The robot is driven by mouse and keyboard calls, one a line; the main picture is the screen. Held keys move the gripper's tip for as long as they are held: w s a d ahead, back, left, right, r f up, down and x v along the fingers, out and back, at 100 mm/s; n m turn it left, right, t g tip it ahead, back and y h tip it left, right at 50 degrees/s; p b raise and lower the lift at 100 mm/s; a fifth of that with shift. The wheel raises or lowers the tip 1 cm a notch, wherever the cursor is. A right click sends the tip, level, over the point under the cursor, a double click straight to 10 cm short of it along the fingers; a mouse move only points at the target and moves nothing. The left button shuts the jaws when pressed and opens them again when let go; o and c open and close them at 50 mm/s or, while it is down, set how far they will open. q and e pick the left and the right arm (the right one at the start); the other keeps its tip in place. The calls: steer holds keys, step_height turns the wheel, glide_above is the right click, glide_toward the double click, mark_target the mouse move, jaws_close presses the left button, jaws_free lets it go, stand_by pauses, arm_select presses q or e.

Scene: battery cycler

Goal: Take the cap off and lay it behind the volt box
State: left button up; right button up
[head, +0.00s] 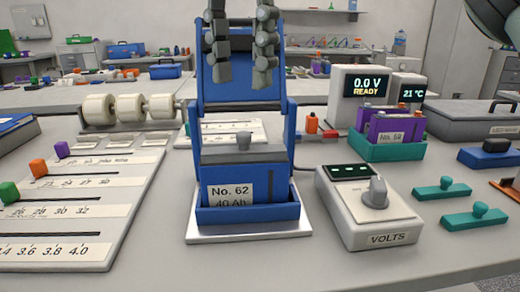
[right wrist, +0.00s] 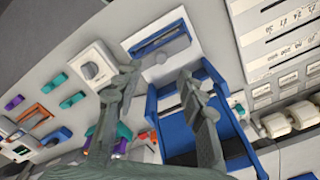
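The cap (head: 244,150) is grey with a round knob on top. It sits on the blue battery marked No. 62 (head: 250,190), in the blue stand; its knob also shows in the right wrist view (right wrist: 160,58). The volt box (head: 385,225), white with a dial and marked VOLTS, stands to the right of the stand. My right gripper (head: 242,82) is open and empty, fingers down, above and apart from the cap, in front of the stand's raised blue panel. In the right wrist view the spread fingers (right wrist: 161,72) show. My left gripper is not seen.
A teal tray (head: 385,152) with purple batteries and a white READY display unit (head: 348,98) stand behind the volt box. A small red and blue item (head: 315,128) lies near them. Teal knobbed pieces (head: 477,217) lie right. A slider board (head: 85,215) lies left.

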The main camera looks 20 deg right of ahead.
mark_target(242, 134)
steer(key=shift+a+f, duration=0.1)
steer(key=shift+f, duration=0.15)
steer(key=shift+f+m+b, duration=0.3)
steer(key=shift+f+b, duration=0.25)
steer(key=shift+f, duration=0.35)
step_height(242, 134, down, 5)
steer(key=shift+w+f+b, duration=0.1)
steer(key=shift+w+b, duration=0.05)
steer(key=shift+b, duration=0.75)
steer(key=shift+f, duration=0.15)
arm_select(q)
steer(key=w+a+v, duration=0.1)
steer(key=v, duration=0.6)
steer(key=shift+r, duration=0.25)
arm_select(e)
steer(key=shift+c, duration=0.4)
jaws_close()
